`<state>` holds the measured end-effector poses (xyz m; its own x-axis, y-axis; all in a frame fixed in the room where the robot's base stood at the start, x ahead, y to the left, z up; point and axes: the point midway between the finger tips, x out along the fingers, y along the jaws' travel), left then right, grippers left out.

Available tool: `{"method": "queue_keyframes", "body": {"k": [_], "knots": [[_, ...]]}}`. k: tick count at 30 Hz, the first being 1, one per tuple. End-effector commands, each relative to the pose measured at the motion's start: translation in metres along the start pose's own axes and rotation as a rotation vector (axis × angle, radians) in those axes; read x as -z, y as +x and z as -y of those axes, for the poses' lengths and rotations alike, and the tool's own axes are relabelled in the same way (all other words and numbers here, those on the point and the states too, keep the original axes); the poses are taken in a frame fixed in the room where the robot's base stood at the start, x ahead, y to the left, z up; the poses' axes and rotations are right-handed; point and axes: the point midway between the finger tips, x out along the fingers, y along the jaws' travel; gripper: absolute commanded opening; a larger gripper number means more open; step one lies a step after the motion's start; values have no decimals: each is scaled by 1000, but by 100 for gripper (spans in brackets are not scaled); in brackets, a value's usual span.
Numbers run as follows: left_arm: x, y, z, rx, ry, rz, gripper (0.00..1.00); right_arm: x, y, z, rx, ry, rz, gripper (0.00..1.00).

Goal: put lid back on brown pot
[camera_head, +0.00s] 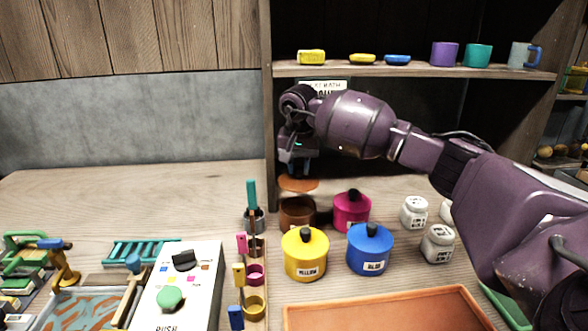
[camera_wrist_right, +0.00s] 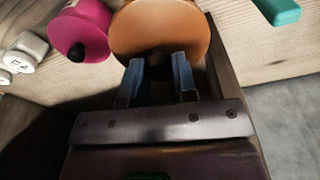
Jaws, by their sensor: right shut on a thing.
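The brown pot (camera_head: 297,213) stands on the table behind the yellow pot, and its top appears open. Its orange-brown lid (camera_head: 298,184) hangs level a little above it, apart from the pot. My right gripper (camera_head: 297,170) is above the lid, shut on its dark knob. In the right wrist view, the lid (camera_wrist_right: 160,28) lies beyond my right gripper's blue fingers (camera_wrist_right: 158,75), which close around the dark knob (camera_wrist_right: 157,56). The lid hides the pot in that view. My left gripper is not in view.
A yellow pot (camera_head: 305,254), a blue pot (camera_head: 370,249) and a magenta pot (camera_head: 351,210) stand close by with lids on. A tool rack (camera_head: 255,262) is left of the brown pot. White jars (camera_head: 438,243) stand right. An orange tray (camera_head: 385,312) lies in front.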

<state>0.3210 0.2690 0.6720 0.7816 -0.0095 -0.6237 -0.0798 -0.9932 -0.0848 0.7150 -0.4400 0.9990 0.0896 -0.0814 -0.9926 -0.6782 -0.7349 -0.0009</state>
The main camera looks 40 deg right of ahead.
Motion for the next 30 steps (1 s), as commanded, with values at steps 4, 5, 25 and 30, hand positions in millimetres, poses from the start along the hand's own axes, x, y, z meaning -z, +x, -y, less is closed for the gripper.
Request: {"method": "queue_keyframes", "body": {"k": [4,5,25,30], "knots": [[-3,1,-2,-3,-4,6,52,-1,3,1,2,-12,1,2],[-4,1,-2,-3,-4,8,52,-1,4,1,1,-11,1,2],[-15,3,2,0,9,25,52,-7,54,1,-1,-9,3,2],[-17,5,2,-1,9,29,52,-8,63,1,-1,-9,3,2]]}}
